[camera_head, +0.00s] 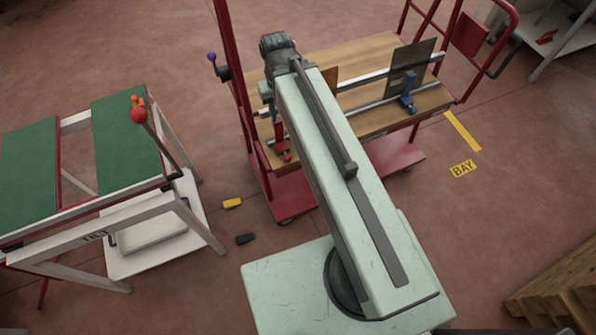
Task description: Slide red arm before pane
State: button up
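A dark upright pane (413,62) stands on the wooden deck of the red cart, toward its right end. A blue clamp (406,103) sits on the front metal rail, close to the pane's lower edge. A red piece (281,146), which looks like the red arm, is at the left end of the same rail, well apart from the dark pane. My pale green arm reaches over the cart and hides part of the deck and rails. My gripper cannot be made out; the far end of my arm hides it.
A brown panel (330,78) shows partly behind my arm. A table with green pads (125,140) and a red-ball lever (138,115) stands at left. Yellow (232,203) and black (245,239) blocks lie on the floor. Wooden steps (565,290) are at lower right.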

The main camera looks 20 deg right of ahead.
aim_at(281, 147)
jog(key=u, duration=0.1)
jog(key=k, duration=1.85)
jog(key=u, duration=0.8)
jog(key=i, duration=1.45)
jog(key=z, duration=0.05)
